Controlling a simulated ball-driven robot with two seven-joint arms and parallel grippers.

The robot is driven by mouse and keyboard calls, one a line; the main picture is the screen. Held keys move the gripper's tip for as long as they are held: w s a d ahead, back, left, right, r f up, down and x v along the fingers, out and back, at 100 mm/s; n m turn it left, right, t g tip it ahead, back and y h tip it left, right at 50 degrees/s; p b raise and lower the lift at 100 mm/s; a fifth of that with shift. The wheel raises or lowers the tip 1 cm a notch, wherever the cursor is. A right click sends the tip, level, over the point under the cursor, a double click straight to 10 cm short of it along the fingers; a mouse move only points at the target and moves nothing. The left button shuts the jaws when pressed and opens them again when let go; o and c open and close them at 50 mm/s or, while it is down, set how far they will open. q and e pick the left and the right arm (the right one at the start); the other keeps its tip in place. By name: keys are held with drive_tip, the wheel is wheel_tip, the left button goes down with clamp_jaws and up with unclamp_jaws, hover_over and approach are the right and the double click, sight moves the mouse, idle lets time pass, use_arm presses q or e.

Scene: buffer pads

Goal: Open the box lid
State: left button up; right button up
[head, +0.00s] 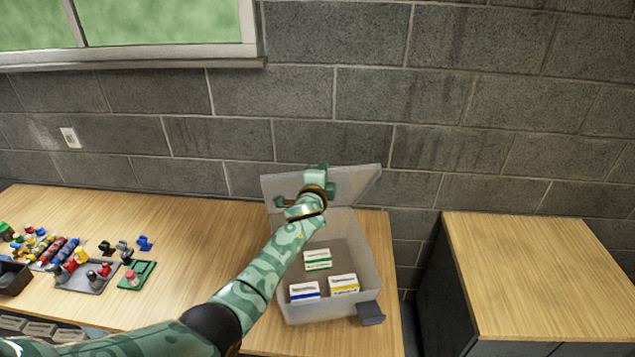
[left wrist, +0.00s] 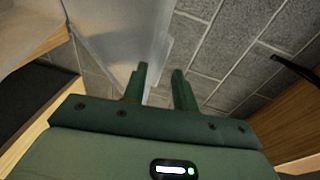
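The clear plastic box (head: 371,262) stands on the wooden table with its lid (head: 358,182) raised at the back, tilted up near the wall. Three small white cartons with green (head: 317,260), blue (head: 304,291) and yellow (head: 343,284) bands lie inside. My left arm reaches across the box's left side. My left gripper (head: 318,178) is at the raised lid and hides part of it. In the left wrist view its fingers (left wrist: 160,82) are apart, with the translucent lid's edge (left wrist: 158,50) beside and partly between them. My right gripper is not in view.
A dark latch (head: 371,313) sticks out at the box's front right. Colourful small parts on a grey tray (head: 88,280) and a green pad (head: 137,275) lie at the left. A separate wooden-topped cabinet (head: 540,270) stands right, beyond a gap. The block wall is close behind.

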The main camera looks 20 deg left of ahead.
use_arm(q)
drive_tip(key=s+d+r+p, duration=0.2)
drive_tip(key=s, duration=1.4)
drive_tip(key=shift+s+d+p, duration=0.15)
drive_tip(key=shift+d+p, duration=0.05)
drive_tip(key=shift+p, duration=0.1)
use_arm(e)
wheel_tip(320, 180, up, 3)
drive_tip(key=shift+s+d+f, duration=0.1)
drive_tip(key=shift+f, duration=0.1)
use_arm(q)
drive_tip(key=shift+r, duration=0.1)
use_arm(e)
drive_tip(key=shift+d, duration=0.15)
